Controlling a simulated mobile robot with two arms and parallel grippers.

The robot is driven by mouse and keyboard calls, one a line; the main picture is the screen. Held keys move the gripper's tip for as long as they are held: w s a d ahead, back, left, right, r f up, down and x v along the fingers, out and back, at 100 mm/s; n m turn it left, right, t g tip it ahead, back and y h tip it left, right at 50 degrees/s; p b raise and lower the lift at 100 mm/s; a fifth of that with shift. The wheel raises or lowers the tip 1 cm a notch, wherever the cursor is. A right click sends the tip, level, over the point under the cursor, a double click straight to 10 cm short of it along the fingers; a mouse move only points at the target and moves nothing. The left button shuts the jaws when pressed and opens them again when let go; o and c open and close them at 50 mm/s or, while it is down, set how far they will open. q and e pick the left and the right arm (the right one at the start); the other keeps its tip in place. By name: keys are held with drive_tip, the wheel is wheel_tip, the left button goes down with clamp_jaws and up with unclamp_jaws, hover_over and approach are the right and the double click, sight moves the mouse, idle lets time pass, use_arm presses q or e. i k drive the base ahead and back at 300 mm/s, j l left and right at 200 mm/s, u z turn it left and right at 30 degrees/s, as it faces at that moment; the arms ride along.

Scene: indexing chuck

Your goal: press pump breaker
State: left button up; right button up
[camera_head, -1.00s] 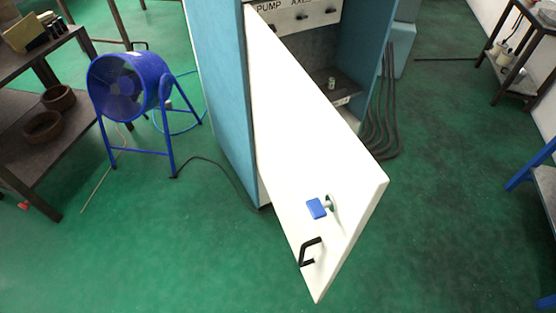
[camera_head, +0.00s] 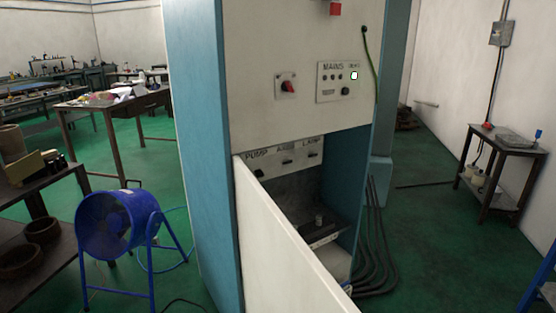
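The blue and white cabinet (camera_head: 200,130) stands in the middle of the view. Its white lower door (camera_head: 275,245) is swung open toward me. Behind the door's top edge, a breaker strip (camera_head: 290,158) is labelled PUMP, then a partly blurred word, then LAMP. The pump breaker (camera_head: 259,172) is a small dark switch under the PUMP label, at the strip's left end; its position is too small to tell. Above are a MAINS panel (camera_head: 345,82) with a lit indicator and a red rotary switch (camera_head: 288,87). Neither gripper is in view.
A blue fan (camera_head: 118,225) stands on the floor left of the cabinet, beside a dark shelf table (camera_head: 40,262). Dark cables (camera_head: 372,250) run down at the cabinet's right. A small table (camera_head: 503,150) is by the right wall.

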sight(259, 173)
drive_tip(key=k+l, duration=0.1)
drive_tip(key=l, duration=0.45)
drive_tip(key=i+l, duration=0.1)
drive_tip(key=l, duration=0.65)
drive_tip(key=l+u, duration=0.1)
drive_tip(key=l, duration=0.65)
drive_tip(key=i+l, duration=0.35)
drive_tip(key=i, duration=0.2)
drive_tip(key=i+l+u, duration=0.1)
drive_tip(key=i+l, duration=0.25)
drive_tip(key=i, duration=0.15)
drive_tip(key=i+j, duration=0.15)
drive_tip(key=i, duration=0.15)
drive_tip(key=i+j, duration=0.2)
drive_tip(key=i, duration=0.15)
